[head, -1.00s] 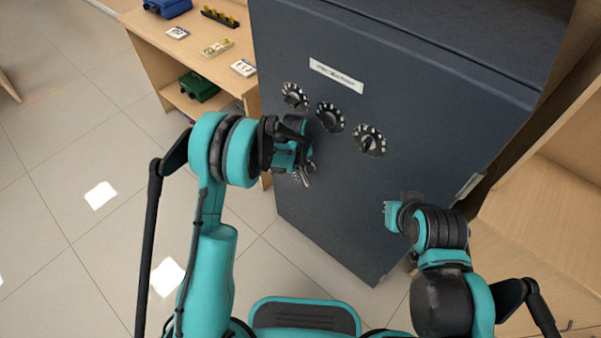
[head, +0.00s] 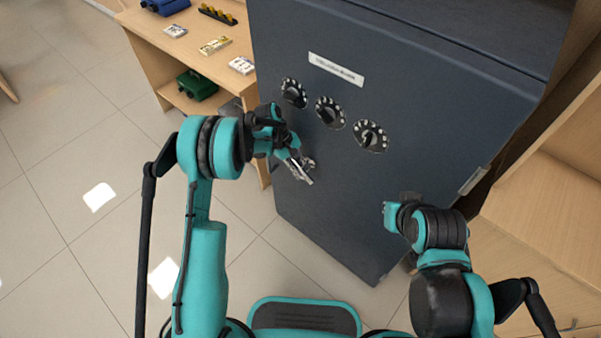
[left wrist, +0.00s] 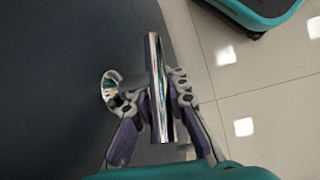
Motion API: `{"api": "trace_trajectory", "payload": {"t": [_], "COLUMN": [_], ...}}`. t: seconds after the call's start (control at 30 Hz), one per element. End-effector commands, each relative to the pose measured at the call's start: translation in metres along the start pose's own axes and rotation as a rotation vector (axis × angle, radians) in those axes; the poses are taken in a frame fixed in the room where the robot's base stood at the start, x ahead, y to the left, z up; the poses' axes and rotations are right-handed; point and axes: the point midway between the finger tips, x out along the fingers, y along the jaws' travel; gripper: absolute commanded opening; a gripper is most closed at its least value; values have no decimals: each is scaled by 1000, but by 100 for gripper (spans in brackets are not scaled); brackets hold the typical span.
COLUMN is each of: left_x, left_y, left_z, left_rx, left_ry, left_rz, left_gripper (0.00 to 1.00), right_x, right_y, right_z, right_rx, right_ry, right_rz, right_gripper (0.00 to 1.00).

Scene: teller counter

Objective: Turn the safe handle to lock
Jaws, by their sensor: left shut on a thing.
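The dark blue-grey safe (head: 330,205) stands in front of me with its door shut, and three black dials (head: 331,113) sit in a row on it. The metal safe handle (head: 303,172) is below the left dial, partly hidden by my left gripper (head: 292,158). In the left wrist view the handle (left wrist: 157,85) is a shiny bar between the two fingers of the left gripper (left wrist: 155,105), which is shut on it. My right gripper (head: 391,215) is near the lower right of the safe door; its fingers are too hidden to tell their state.
A wooden desk (head: 195,75) at the left holds several small packs, a blue case (head: 165,5) and, on its lower shelf, a green case (head: 197,85). Wooden shelving (head: 545,190) stands at the right. The tiled floor (head: 80,140) at left is clear.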

Motion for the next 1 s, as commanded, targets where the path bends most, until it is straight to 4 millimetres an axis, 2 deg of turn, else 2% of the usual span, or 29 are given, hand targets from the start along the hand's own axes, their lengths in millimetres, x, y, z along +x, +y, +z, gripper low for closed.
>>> {"api": "trace_trajectory", "payload": {"t": [0.33, 0.87, 0.9, 0.97, 1.0], "left_x": [2, 3, 3, 3, 3], "left_y": [0, 0, 0, 0, 0], "left_z": [1, 2, 2, 2, 2], "left_rx": [-15, -17, -17, -17, -17], "left_ry": [-147, -173, -173, -173, -173], "left_rz": [25, 29, 29, 29, 29], "left_gripper": [0, 0, 20, 36, 38], "right_x": [5, 5, 5, 5, 5], "right_y": [0, 0, 0, 0, 0], "right_z": [3, 4, 4, 4, 4], "right_rx": [0, 0, 0, 0, 0], "right_ry": [0, 0, 0, 0, 0], "right_rz": [0, 0, 0, 0, 0], "right_gripper": [0, 0, 0, 0, 0]}}
